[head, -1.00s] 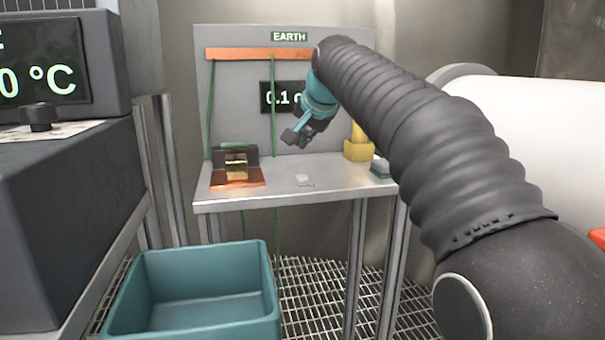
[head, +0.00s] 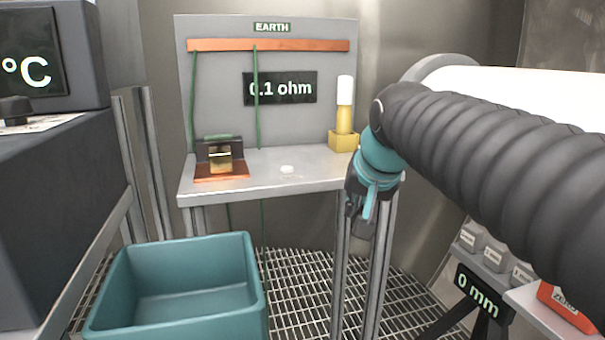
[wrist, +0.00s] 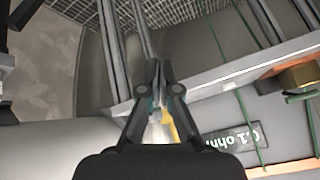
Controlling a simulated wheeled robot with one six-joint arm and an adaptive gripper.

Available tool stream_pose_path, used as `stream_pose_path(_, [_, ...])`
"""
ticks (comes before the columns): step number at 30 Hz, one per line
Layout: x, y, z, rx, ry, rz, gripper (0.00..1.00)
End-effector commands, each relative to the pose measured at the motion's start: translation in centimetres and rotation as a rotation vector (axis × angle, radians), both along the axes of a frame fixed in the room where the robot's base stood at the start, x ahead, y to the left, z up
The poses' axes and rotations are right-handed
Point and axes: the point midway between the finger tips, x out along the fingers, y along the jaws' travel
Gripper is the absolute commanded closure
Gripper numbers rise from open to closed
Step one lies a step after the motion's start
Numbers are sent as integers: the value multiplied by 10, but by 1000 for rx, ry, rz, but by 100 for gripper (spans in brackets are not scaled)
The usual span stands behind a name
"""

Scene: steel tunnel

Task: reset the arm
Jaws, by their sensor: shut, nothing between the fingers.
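My gripper (head: 358,212) hangs pointing down at the right front corner of the earth bench (head: 315,160), in front of its legs. It is shut and empty. In the wrist view my gripper (wrist: 158,75) shows its fingers together, with the bench's metal legs and edge beyond. My ribbed black arm reaches in from the right side of the head view and covers part of the scene there.
A brass block (head: 221,158) sits on a copper plate at the bench's left. A yellow holder (head: 343,138) with a white-topped post stands at its right. A teal bin (head: 258,285) is on the grating (head: 305,310). A 0 mm display (head: 478,291) stands lower right.

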Motion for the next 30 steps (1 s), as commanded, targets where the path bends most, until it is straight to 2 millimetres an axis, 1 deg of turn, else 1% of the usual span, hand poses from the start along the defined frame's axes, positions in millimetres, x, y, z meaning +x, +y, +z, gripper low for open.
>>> stream_pose_path(1, [-23, -11, -15, -24, 10, 8, 100])
stream_pose_path(5, [-75, -33, -59, -90, 41, 43, 100])
stream_pose_path(6, [-92, -39, -74, -110, 51, 55, 100])
stream_pose_path(8, [-115, -47, -96, -137, 65, 72, 100])
stream_pose_path(9, [-130, -51, -111, -153, 76, 84, 100])
stream_pose_path(12, [-161, -60, -144, -189, 98, 110, 100])
stream_pose_path(15, [-182, -65, -168, -214, 114, 130, 100])
stream_pose_path(18, [-194, -68, -182, -227, 125, 142, 100])
stream_pose_path(20, [-197, -68, -186, -232, 128, 146, 100])
stream_pose_path(30, [-198, -68, -187, -231, 129, 146, 100])
